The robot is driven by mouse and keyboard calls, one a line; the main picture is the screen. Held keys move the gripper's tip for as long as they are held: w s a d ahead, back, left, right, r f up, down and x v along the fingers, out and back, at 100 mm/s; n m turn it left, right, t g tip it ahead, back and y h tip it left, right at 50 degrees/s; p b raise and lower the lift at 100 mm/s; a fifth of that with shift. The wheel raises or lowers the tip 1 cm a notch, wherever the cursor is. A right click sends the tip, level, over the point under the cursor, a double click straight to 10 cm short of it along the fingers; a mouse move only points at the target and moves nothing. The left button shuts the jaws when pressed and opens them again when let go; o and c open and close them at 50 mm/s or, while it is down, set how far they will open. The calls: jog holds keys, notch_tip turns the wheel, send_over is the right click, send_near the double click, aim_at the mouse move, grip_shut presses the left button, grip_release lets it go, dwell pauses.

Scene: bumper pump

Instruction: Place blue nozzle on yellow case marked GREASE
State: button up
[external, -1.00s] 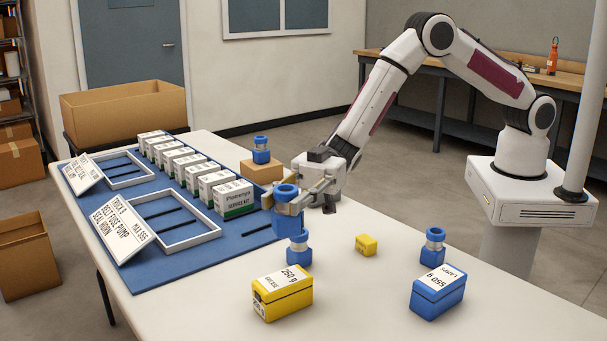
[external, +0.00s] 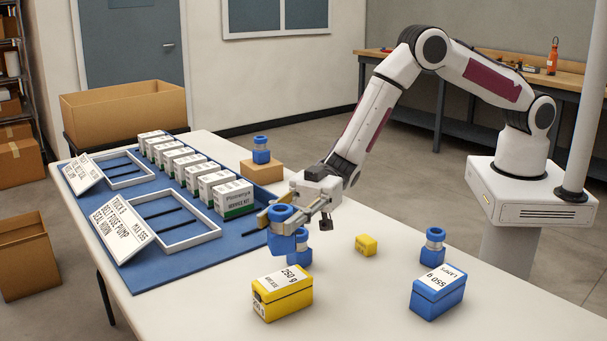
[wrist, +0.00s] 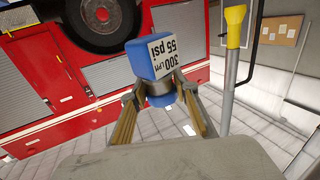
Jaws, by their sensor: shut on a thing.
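My gripper (external: 300,208) is shut on a blue nozzle (external: 281,215) with a grey middle band, held tilted above the table. In the wrist view the held nozzle (wrist: 150,50) sits between the fingers, its white label reading "300 LPM 55 psi". The yellow case (external: 283,298) stands on the table in front of and below my gripper; its white top label reads "250 g", and its side text is too small to read. A second blue nozzle (external: 302,255) stands behind the yellow case, partly hidden by the held one. Nothing rests on the yellow case.
A blue case (external: 437,297) marked "550 g", a third blue nozzle (external: 433,247) and a small yellow block (external: 366,245) stand to the right. White kits (external: 234,199) line the blue mat (external: 178,262).

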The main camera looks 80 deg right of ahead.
aim_at(281, 249)
jog(key=shift+f, duration=1.2)
jog(key=shift+f, duration=1.9)
jog(key=shift+f, duration=0.1)
jog(key=o, duration=1.3)
jog(key=shift+c, duration=0.2)
jog(key=shift+d, duration=0.15)
jog(key=v, duration=1.1)
jog(key=shift+s+d, duration=0.15)
jog(key=shift+d, duration=0.2)
